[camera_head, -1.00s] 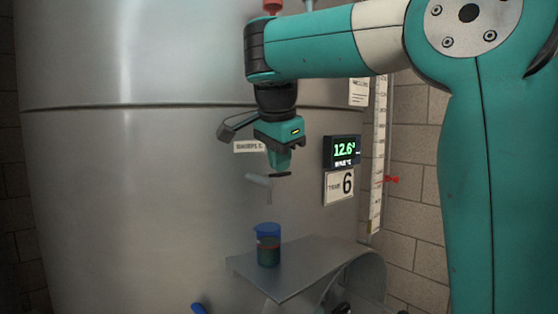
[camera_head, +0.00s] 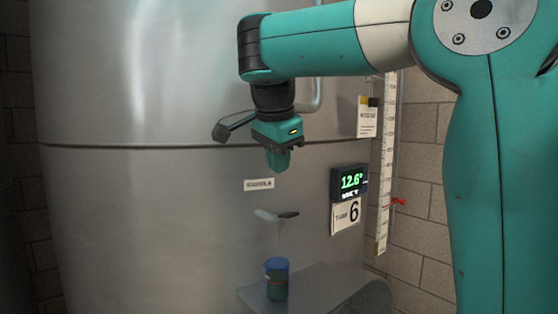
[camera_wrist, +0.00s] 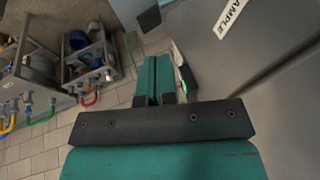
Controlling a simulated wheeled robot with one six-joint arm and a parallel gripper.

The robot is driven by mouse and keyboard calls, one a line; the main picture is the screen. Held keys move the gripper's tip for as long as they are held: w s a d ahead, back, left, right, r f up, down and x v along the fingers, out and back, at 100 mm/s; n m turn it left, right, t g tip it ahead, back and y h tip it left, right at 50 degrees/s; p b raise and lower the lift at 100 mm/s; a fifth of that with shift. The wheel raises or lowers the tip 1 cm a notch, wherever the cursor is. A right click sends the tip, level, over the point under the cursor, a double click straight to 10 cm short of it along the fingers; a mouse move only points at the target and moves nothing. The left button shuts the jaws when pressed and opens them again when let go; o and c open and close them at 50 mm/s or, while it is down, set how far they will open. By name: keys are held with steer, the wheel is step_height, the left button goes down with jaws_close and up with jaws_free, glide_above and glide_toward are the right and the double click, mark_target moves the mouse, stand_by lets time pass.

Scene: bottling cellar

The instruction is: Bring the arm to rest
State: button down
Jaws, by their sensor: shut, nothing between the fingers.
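My arm reaches in from the right in the head view and bends down at the wrist. My gripper (camera_head: 279,166) points down in front of the steel tank (camera_head: 110,210), above the small sampling tap (camera_head: 276,214). In the wrist view my gripper's two teal fingers (camera_wrist: 155,78) lie together with nothing between them. A blue beaker (camera_head: 277,266) with dark contents stands upright below the tap, clear of my gripper.
The beaker is on a grey shelf (camera_head: 320,290) at the tank. A display (camera_head: 349,182), a tank 6 sign (camera_head: 346,215) and a level gauge (camera_head: 384,175) are to the right. The wrist view shows equipment with hoses (camera_wrist: 88,62) at the left.

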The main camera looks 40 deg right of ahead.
stand_by(0.3)
steer(key=s+a+f+n+y+b, duration=0.2)
steer(key=a+f+n, duration=0.4)
steer(key=f+n, duration=0.4)
steer(key=s+a+f+n+g+y+b, duration=0.1)
steer(key=s+a+f+n+y, duration=0.1)
steer(key=s+a+f+n, duration=0.4)
steer(key=s+a+f+n+g+y+b, duration=0.1)
steer(key=s+a+f+n+y, duration=0.2)
steer(key=s+a+f+n, duration=0.4)
steer(key=s+a+n, duration=0.2)
steer(key=s, duration=0.3)
steer(key=shift+s+a+f+n+g+y, duration=0.2)
steer(key=shift+n+g+y, duration=0.1)
steer(key=shift+n+g, duration=0.1)
